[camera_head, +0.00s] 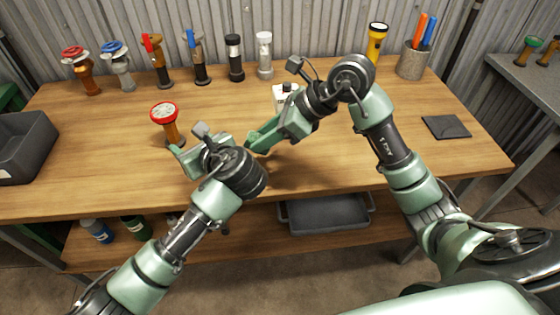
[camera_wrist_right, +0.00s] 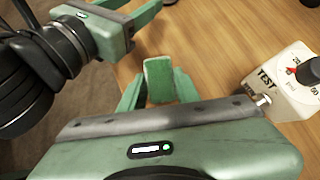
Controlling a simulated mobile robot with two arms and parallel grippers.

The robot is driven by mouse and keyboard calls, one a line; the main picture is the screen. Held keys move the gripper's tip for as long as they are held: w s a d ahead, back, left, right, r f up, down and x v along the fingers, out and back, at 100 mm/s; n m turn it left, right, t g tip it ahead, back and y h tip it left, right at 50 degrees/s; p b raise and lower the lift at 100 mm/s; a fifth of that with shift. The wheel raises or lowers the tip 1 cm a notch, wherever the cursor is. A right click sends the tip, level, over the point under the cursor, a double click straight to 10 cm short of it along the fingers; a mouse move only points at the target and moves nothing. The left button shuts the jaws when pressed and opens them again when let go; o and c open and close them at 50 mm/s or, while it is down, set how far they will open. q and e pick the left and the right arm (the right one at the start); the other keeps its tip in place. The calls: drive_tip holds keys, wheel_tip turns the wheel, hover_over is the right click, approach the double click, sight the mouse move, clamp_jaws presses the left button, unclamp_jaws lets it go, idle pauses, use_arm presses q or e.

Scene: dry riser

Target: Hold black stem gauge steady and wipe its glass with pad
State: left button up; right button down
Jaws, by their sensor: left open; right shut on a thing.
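A gauge (camera_head: 164,114) with a red rim and pale round face stands on the table at centre left, face up. Its stem looks brown rather than black, and its foot is partly hidden by my left gripper. My left gripper (camera_head: 183,149) is open, close beside the stem; I cannot tell if it touches. My right gripper (camera_head: 255,141) is to the right of the gauge, apart from it. In the right wrist view it is shut on a flat green piece (camera_wrist_right: 158,79), seemingly the pad.
A white TEST box (camera_wrist_right: 283,88) stands near my right gripper. Valves, levers and cylinders (camera_head: 235,57) line the back edge. A dark flat square (camera_head: 446,127) lies at right, and a grey bin (camera_head: 25,150) is at left. The table's front middle is clear.

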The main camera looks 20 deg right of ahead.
sight(174, 135)
use_arm(q)
drive_tip(key=x, duration=1.2)
drive_tip(key=shift+r, duration=0.1)
use_arm(e)
drive_tip(key=w+a+r+n+y, duration=0.1)
drive_tip(key=w+a+r+y, duration=0.1)
drive_tip(key=w+a+r, duration=0.4)
drive_tip(key=w+a+r+n+g+y, duration=0.1)
drive_tip(key=w+a+r+n+y, duration=0.1)
drive_tip(key=w+a+r, duration=0.5)
drive_tip(key=w+a, duration=0.3)
drive_tip(key=w, duration=0.2)
drive_tip(key=shift+w, duration=0.2)
